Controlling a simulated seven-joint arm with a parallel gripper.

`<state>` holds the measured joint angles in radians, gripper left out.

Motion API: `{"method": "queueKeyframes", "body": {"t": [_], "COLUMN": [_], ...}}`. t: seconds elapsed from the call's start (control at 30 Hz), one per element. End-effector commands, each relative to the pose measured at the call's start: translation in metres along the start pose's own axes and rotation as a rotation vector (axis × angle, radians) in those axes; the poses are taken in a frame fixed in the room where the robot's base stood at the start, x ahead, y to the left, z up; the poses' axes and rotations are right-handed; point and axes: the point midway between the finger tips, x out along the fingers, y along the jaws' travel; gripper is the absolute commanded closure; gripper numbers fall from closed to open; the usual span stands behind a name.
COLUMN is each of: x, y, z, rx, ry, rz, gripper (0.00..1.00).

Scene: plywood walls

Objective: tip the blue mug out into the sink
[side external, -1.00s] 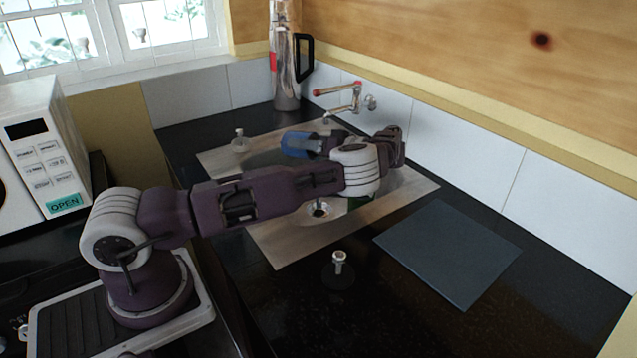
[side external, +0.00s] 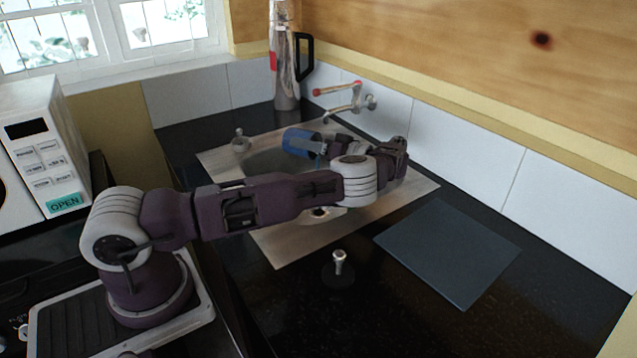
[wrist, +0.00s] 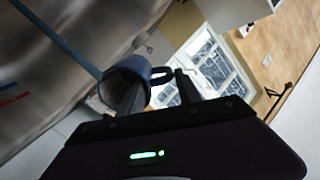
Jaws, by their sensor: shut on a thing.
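The blue mug (side external: 300,142) is held on its side above the far part of the steel sink (side external: 280,240). In the wrist view the mug (wrist: 113,76) is tilted, with its blue handle between my fingers. A thin blue streak, like a stream of liquid, runs from the mug's mouth towards the sink. My gripper (side external: 324,148) is shut on the mug; its dark fingers also show in the wrist view (wrist: 158,88).
The tap (side external: 345,104) reaches out from the wall close behind my gripper. A steel flask (side external: 286,75) stands in the back corner. A grey-blue mat (side external: 450,250) lies right of the sink. A short metal fitting (side external: 339,262) stands on the front counter.

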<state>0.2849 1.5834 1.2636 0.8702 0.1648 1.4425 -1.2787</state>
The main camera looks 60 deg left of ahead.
Motion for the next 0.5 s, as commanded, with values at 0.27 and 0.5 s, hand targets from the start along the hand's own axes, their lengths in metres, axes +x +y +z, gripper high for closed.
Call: {"method": "queueKeyframes", "body": {"t": [0.27, 0.5], "x": [0.014, 0.031], "y": [-0.005, -0.001], "z": [-0.001, 0.003], "rx": [-0.011, -0.006], "ry": [-0.153, -0.279], "rz": [0.077, 0.160], "gripper": [1.00, 1.00]}}
